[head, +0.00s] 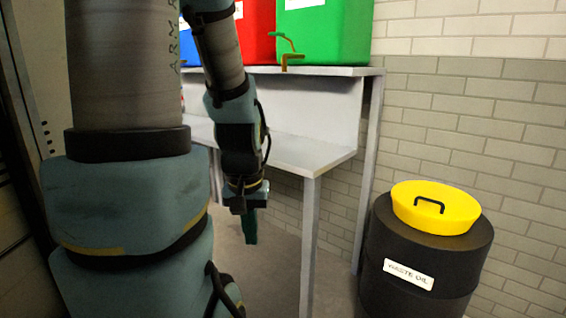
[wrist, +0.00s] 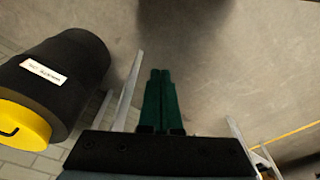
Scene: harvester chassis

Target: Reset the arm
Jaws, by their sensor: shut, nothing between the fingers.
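My gripper (head: 250,232) hangs pointing down in the head view, in front of the grey workbench and left of its front leg. In the wrist view my gripper (wrist: 160,76) shows its two green fingers side by side, shut with nothing between them. Bare floor lies beyond the fingertips. My arm fills the left part of the head view and hides part of the bench.
A grey workbench (head: 298,152) with an upper shelf holds blue, red (head: 258,30) and green (head: 325,35) containers. A black waste oil drum (head: 420,255) with a yellow lid (head: 437,208) stands at the right by a brick wall. Floor (wrist: 235,70) below my gripper is clear.

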